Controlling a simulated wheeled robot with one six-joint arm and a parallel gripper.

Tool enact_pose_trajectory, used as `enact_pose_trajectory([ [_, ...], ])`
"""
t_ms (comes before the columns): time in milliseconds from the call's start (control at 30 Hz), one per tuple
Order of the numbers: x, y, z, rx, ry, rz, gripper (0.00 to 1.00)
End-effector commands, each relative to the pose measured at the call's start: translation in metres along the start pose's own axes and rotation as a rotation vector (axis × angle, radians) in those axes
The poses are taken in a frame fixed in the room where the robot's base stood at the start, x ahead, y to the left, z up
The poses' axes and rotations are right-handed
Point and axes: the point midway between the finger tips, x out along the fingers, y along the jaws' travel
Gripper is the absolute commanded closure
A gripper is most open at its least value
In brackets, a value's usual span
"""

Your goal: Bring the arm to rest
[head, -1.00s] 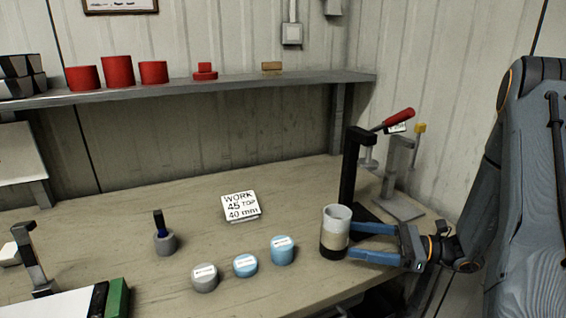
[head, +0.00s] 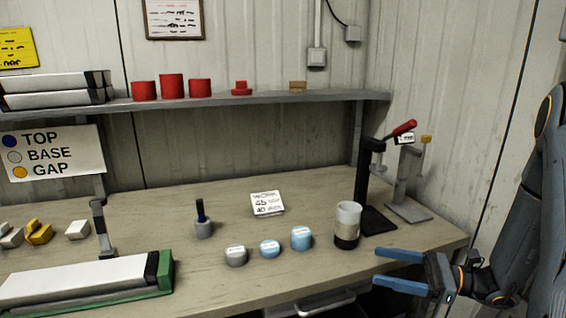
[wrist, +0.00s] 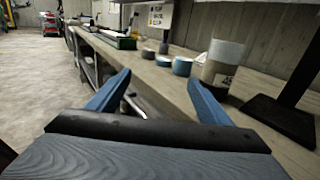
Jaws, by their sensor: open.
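My gripper (head: 400,269) is open and empty, with its two blue fingers spread apart. In the head view it hangs off the front right edge of the workbench (head: 200,270), apart from everything on it. A cylinder (head: 347,226) with a white top, tan middle and black base stands upright on the bench just beyond the fingers. In the wrist view my gripper (wrist: 152,88) shows its two blue fingers apart, and the cylinder (wrist: 222,62) stands past the right finger.
A black press with a red handle (head: 404,128) stands behind the cylinder. Two blue caps (head: 301,238) and a grey cap (head: 236,256) sit to its left. A long white core in a green tray (head: 85,280) lies at the left. Open floor (wrist: 35,75) lies left of the bench.

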Motion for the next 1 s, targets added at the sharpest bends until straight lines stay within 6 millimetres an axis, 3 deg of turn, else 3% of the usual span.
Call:
enact_pose_trajectory([
  [367, 0.025, 0.036, 0.000, -0.055, 0.140, 0.155, 0.27],
  [667, 0.047, 0.094, -0.004, -0.181, 0.355, 0.409, 0.27],
  [833, 0.047, 0.140, -0.009, -0.358, 0.554, 0.651, 0.27],
  [1000, 0.028, 0.174, -0.011, -0.653, 0.776, 0.938, 0.27],
])
